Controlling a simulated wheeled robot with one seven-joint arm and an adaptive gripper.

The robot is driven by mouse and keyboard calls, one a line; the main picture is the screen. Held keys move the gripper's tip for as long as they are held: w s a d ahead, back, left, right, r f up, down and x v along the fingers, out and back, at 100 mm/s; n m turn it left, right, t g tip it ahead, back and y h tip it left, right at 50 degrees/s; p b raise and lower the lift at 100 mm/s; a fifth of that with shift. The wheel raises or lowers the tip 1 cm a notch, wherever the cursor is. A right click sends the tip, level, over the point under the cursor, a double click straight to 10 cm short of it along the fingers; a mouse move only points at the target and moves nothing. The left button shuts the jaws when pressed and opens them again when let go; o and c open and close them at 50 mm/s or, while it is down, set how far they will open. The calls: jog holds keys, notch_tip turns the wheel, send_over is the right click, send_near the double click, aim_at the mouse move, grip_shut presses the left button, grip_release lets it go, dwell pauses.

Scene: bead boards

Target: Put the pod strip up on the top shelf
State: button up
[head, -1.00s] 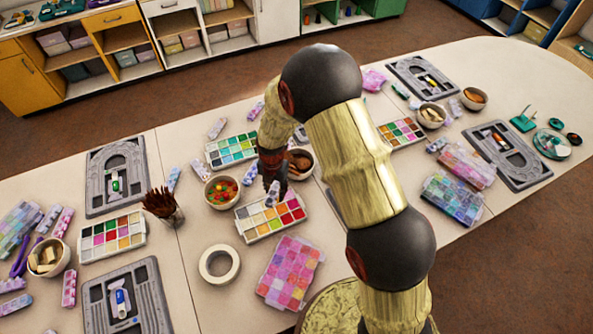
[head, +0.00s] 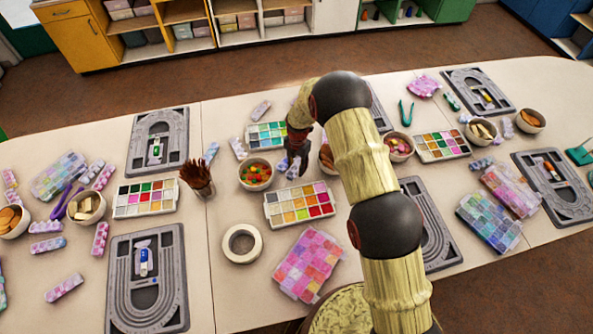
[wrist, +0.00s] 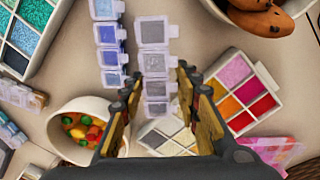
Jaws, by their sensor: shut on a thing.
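My gripper (wrist: 156,88) is shut on a pod strip (wrist: 154,60) with grey contents and clear square lids. The strip lies lengthwise between the fingertips, and its near end is partly hidden by the fingers. In the head view my gripper (head: 297,152) and the held strip (head: 293,168) are over the table, just beyond a paint palette and right of the candy bowl. A second, blue pod strip (wrist: 109,42) is just left of the held one in the wrist view. Open shelving (head: 235,27) stands along the far wall; which board is the top shelf is unclear.
The candy bowl (head: 256,173) and paint palette (head: 299,204) are close to the gripper. A brush cup (head: 197,180), tape roll (head: 241,243) and grey bead boards (head: 150,277) crowd the table (head: 60,135). Open floor (head: 140,84) separates it from the shelving.

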aim_at(297, 170)
jog(key=shift+w+a+f, duration=0.1)
jog(key=shift+w+f, duration=0.05)
jog(key=shift+f, duration=0.8)
jog(key=shift+w+f, duration=0.1)
jog(key=shift+f, duration=0.8)
jog(key=o, duration=1)
jog(key=shift+f, duration=0.15)
jog(key=shift+o, duration=0.2)
